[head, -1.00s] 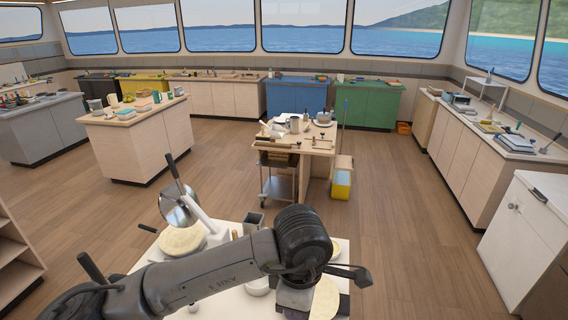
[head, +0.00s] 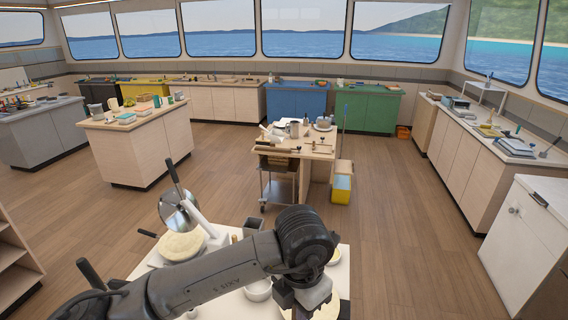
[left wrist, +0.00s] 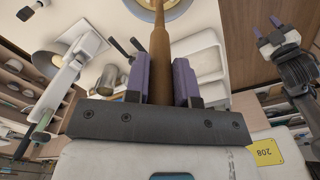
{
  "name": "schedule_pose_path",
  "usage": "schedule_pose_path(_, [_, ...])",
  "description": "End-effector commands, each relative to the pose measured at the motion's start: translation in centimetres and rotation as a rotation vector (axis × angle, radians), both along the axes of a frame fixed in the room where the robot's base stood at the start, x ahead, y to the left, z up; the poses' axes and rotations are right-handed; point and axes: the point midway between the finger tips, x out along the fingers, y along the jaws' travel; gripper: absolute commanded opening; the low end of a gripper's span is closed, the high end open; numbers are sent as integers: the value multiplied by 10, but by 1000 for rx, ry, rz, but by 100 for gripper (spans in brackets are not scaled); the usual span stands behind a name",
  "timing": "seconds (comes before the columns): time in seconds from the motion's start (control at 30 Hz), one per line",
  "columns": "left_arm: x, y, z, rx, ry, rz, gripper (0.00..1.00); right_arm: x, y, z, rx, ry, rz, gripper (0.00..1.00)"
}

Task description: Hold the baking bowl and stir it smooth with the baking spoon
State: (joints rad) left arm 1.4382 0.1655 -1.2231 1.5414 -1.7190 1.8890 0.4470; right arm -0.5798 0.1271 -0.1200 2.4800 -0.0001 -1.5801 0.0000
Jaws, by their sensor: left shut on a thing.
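My left gripper (left wrist: 161,82) is shut on a brown wooden handle (left wrist: 160,55), which I take for the baking spoon's. The handle runs up the left wrist view to a round vessel (left wrist: 150,4) with a pale inside, cut off by the top edge; it seems to be the baking bowl. I cannot tell whether the spoon touches it. In the head view my left gripper (head: 305,303) is over the front of the white table, its tips cut off or hidden. My right gripper (left wrist: 270,32) shows at the upper right of the left wrist view, its fingers apart and empty.
The white table (head: 145,262) carries a pale round dish (head: 182,246), a shiny pan-like piece (head: 177,212), a grey square container (head: 253,228) and a small white bowl (head: 258,290).

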Motion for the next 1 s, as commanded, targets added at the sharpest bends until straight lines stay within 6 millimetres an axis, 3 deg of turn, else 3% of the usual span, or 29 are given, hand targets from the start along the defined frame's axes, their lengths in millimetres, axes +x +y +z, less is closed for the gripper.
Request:
schedule_pose_path(0.6, [3, 3, 0, 0, 1, 583, 0, 0, 3, 0, 11, 0, -7, 43])
schedule_pose_path(1.0, [4, 5, 0, 0, 1, 834, 0, 0, 3, 0, 9, 0, -6, 43])
